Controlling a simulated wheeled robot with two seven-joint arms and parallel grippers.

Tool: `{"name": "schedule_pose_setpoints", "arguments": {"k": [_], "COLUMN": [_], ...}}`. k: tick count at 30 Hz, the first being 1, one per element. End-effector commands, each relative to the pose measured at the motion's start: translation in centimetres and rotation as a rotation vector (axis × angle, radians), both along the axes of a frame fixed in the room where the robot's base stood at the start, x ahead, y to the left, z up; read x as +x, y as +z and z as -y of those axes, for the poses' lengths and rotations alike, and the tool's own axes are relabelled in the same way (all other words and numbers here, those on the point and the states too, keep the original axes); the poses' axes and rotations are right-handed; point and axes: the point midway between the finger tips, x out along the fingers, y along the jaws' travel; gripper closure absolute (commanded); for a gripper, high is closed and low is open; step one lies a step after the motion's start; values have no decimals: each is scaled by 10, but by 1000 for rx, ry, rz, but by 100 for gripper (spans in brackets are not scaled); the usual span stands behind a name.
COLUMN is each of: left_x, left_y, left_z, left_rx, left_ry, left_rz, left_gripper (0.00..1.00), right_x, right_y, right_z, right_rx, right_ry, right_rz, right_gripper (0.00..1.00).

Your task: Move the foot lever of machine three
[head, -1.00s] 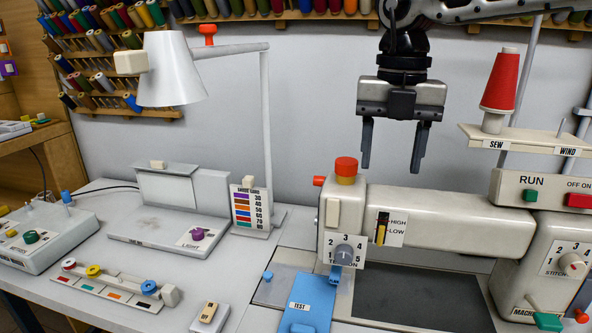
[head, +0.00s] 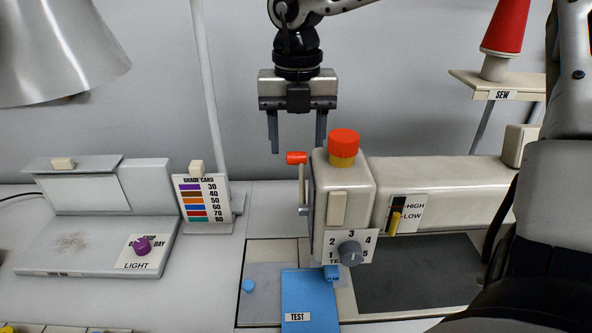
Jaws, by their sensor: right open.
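The sewing machine (head: 342,215) stands in the middle, with a cream head and a long arm running right. Its number label is not in view now. A lever with a red-orange tip (head: 296,158) sticks out on the left side of the head, on a thin upright grey rod (head: 303,190). My right gripper (head: 297,141) hangs fingers down above the lever, open and empty. The red tip shows just below and between its fingertips; I cannot tell the depth gap, and no contact is clear. My left gripper is not in view.
A red-topped knob (head: 343,146) rises from the head close to the right finger. A blue TEST cloth (head: 308,296) lies under the head. A shade card (head: 205,202), lamp shade (head: 58,50) and pole stand left. My arm link covers the right side.

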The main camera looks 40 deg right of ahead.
Motion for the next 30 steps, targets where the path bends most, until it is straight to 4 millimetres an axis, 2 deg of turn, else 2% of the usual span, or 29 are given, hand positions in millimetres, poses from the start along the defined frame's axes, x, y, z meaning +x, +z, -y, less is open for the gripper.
{"name": "schedule_pose_setpoints", "arguments": {"k": [1, 3, 9, 15, 23, 28, 29, 30], "left_x": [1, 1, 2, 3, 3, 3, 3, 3], "left_y": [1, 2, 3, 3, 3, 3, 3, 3], "left_z": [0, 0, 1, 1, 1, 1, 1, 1], "left_rx": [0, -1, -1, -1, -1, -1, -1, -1], "left_ry": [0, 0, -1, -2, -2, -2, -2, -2], "left_rz": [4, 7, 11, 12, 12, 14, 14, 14], "left_gripper": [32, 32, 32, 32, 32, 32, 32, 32], "right_x": [-1, -1, -1, 0, 0, 0, 0, 0], "right_y": [-13, -27, -56, -67, -67, -67, -67, -67], "right_z": [0, 0, 0, 0, 0, 0, 0, 0], "right_rx": [2, 2, 0, 0, 1, 1, 1, 1], "right_ry": [1, 0, 0, 0, 0, 0, 0, 0], "right_rz": [-5, -5, -4, 0, 1, 1, 1, 1], "right_gripper": [45, 45, 45, 45, 45, 93, 100, 100]}}
